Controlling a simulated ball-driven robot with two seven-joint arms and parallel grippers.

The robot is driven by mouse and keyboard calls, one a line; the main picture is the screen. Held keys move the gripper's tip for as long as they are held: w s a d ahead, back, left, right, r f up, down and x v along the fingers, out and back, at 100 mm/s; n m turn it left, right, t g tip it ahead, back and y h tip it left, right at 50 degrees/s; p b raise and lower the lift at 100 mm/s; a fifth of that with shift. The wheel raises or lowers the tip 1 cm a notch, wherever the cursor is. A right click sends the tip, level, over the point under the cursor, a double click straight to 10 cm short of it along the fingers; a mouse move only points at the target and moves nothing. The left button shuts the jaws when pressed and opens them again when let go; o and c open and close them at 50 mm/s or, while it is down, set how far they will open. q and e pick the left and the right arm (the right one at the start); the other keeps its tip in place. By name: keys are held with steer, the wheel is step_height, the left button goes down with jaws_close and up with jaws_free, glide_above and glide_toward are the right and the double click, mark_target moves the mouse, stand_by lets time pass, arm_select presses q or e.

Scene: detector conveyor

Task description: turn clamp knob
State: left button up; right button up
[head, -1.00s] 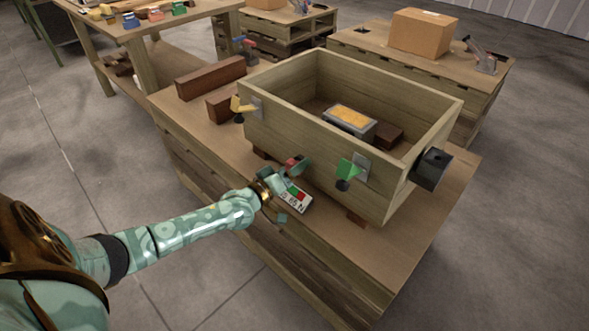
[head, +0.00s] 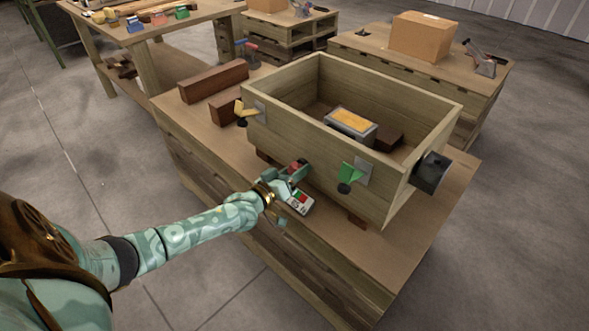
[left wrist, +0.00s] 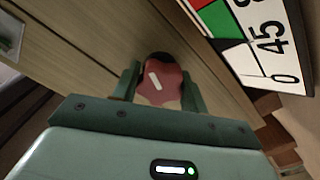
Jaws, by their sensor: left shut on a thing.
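The red lobed clamp knob (head: 298,166) with a pale pointer mark sits on the front wall of the wooden box (head: 310,137). It also shows in the left wrist view (left wrist: 158,88), between the two green fingers. My left gripper (head: 295,171) is shut on this knob, one finger on each side of it. The fingers and the wrist cover part of the knob in the head view. A white plate (head: 300,203) with green and red fields and numbers shows just below the gripper; in the left wrist view (left wrist: 262,35) I read 0 and 45. My right gripper is not in view.
Yellow (head: 243,110) and green (head: 348,174) handled clamps sit on the box front, left and right of the gripper. A dark block (head: 431,172) juts from the box's right side. Brown blocks (head: 214,80) lie at the back left of the workbench (head: 395,245).

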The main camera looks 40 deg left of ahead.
arm_select(q)
steer(key=shift+m+p, duration=0.45)
steer(key=shift+m, duration=1.15)
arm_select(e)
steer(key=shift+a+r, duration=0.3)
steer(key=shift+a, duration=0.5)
arm_select(q)
steer(key=o, duration=1)
steer(key=shift+s, duration=0.1)
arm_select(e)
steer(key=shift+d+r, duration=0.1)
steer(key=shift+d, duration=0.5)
